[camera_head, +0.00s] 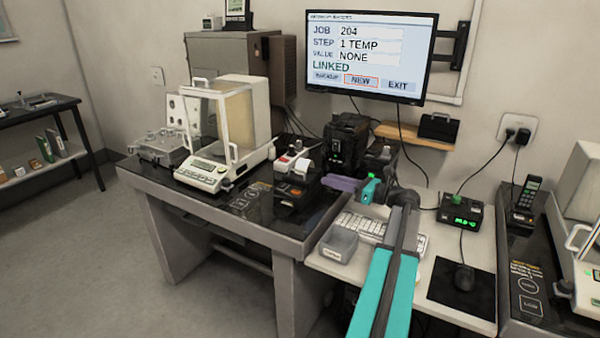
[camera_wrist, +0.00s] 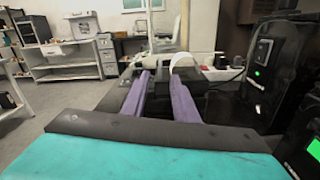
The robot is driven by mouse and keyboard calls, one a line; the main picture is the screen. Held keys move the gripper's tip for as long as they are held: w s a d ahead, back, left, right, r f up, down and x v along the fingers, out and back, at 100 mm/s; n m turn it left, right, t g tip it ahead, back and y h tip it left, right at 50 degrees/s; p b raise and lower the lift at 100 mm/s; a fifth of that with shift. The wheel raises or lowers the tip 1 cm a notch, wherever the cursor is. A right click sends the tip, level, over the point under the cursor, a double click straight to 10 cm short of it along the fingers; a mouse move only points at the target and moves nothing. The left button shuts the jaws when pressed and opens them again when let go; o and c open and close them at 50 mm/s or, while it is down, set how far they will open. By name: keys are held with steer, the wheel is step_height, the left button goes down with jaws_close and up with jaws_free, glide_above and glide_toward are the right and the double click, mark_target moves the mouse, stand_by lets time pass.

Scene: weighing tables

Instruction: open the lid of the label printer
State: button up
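The label printer looks to be the small dark box with an orange mark (camera_head: 292,191) on the black-topped table, with white paper by its back. Its lid looks shut, but it is small and dark here. In the wrist view a dark box (camera_wrist: 207,80) with a white paper roll stands just beyond my fingers and is probably the same printer. My gripper (camera_head: 328,182) has purple fingers pointing left, close to the right of the printer. In the wrist view my gripper (camera_wrist: 158,76) is open, with nothing held between its fingers.
A tall black device (camera_head: 347,148) with a green light stands behind my gripper. A glass-fronted balance (camera_head: 222,140) is left of the printer. A keyboard (camera_head: 362,227) and a grey box (camera_head: 339,245) lie near my arm. The monitor (camera_head: 370,55) is above.

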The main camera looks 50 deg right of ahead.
mark_target(299, 171)
steer(key=x, duration=1.3)
steer(key=shift+p, duration=0.3)
jaws_close()
